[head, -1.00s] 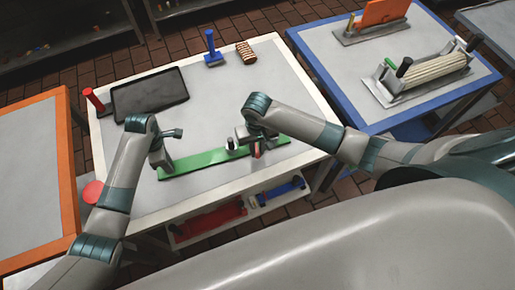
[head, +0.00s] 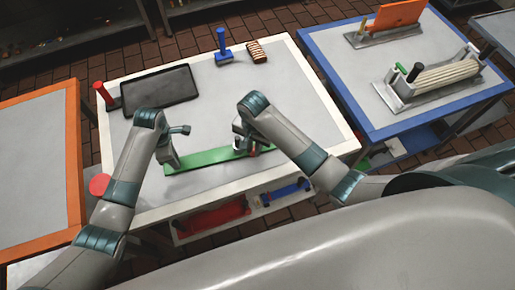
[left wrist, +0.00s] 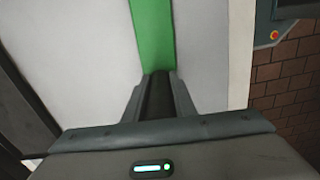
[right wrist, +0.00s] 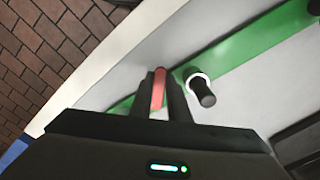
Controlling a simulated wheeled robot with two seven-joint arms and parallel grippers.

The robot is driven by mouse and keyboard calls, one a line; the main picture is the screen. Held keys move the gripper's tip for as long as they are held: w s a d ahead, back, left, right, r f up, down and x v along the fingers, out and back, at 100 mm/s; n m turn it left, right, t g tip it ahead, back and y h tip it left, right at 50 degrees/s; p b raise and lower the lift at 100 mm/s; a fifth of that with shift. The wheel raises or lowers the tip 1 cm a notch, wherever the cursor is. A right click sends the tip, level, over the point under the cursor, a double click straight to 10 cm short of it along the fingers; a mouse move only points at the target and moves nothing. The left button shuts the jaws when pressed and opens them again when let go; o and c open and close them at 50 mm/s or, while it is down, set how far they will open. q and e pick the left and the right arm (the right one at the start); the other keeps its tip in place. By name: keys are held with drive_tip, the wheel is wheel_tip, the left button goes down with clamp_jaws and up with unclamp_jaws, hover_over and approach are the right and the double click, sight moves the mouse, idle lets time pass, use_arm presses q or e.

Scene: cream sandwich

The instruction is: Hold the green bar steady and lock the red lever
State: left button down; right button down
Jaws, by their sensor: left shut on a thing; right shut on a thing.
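The green bar (head: 210,156) lies along the front of the white-edged table, and it also shows in the left wrist view (left wrist: 153,35). My left gripper (head: 172,163) is at the bar's left end, shut on it; the fingers (left wrist: 157,82) hide the gripped part. The red lever (right wrist: 158,90) is at the bar's right end. My right gripper (right wrist: 160,95) is shut on it, with red showing between the fingers. Beside it a black post with a white collar (right wrist: 202,90) stands on the bar. In the head view my right gripper (head: 245,147) partly hides the lever.
A dark tray (head: 160,91), a red post (head: 102,93), a blue-handled tool (head: 223,48) and a striped brown block (head: 257,52) are at the table's back. A blue-edged table (head: 345,72) with fixtures stands right, an orange-edged table (head: 75,150) left. The middle of the table is clear.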

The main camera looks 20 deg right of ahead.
drive_tip(key=shift+w+d+f+m, duration=0.1)
drive_tip(key=shift+w+m, duration=0.3)
drive_tip(key=shift+m, duration=0.7)
drive_tip(key=shift+d, duration=0.1)
drive_tip(key=c, duration=1.7)
unclamp_jaws()
drive_tip(key=shift+a, duration=0.25)
